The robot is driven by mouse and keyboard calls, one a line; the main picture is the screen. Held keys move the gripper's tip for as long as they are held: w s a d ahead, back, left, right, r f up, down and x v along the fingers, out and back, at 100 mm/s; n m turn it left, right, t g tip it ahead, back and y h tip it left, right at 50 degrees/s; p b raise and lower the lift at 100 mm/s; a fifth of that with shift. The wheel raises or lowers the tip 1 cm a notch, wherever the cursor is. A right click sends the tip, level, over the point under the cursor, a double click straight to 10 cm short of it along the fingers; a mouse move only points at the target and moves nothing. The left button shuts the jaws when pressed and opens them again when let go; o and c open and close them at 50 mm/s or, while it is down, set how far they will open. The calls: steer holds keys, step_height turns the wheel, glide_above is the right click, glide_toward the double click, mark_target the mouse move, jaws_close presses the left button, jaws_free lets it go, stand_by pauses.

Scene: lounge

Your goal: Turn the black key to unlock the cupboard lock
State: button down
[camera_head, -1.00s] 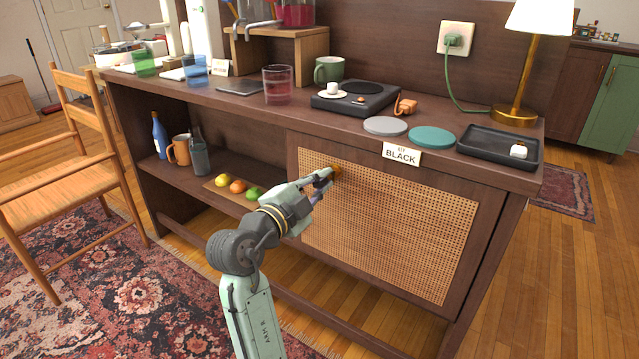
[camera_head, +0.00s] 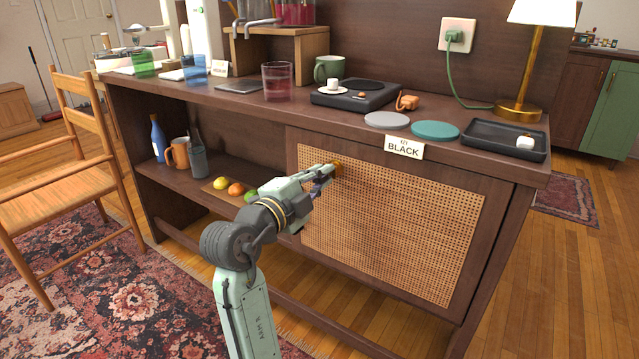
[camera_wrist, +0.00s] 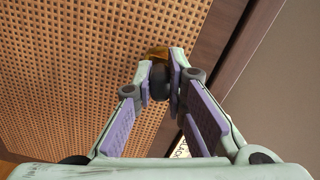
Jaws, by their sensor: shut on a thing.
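The cupboard door (camera_head: 390,235) has a woven cane panel and is closed. The brass lock (camera_head: 338,168) sits near the panel's upper left in the head view; part of it shows beyond my fingertips in the wrist view (camera_wrist: 157,53). My gripper (camera_head: 328,172) is at the lock, its fingers pointing at the door. In the wrist view my gripper (camera_wrist: 163,74) is shut on the black key (camera_wrist: 160,85), whose dark rounded head shows between the fingertips. The key's shaft is hidden, and I cannot tell its turn angle.
The counter (camera_head: 345,118) holds coasters, a tray, a lamp and mugs. An open shelf with fruit (camera_head: 236,189) lies left of the door. A wooden chair (camera_head: 60,190) stands at left.

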steer(key=shift+w+d+m+b, duration=0.1)
steer(key=shift+d+m+b, duration=0.05)
steer(key=shift+m+b, duration=0.85)
steer(key=shift+d+m+b, duration=0.1)
steer(key=shift+m+b, duration=0.6)
steer(key=shift+b, duration=0.55)
steer(key=c, duration=1.9)
jaws_free()
steer(key=o, duration=0.4)
steer(key=shift+a, duration=0.1)
steer(key=shift+c, duration=0.2)
steer(key=o, duration=0.4)
steer(key=shift+a, duration=0.1)
steer(key=shift+a, duration=0.1)
steer(key=shift+b+v, duration=0.7)
steer(key=shift+v, duration=2.8)
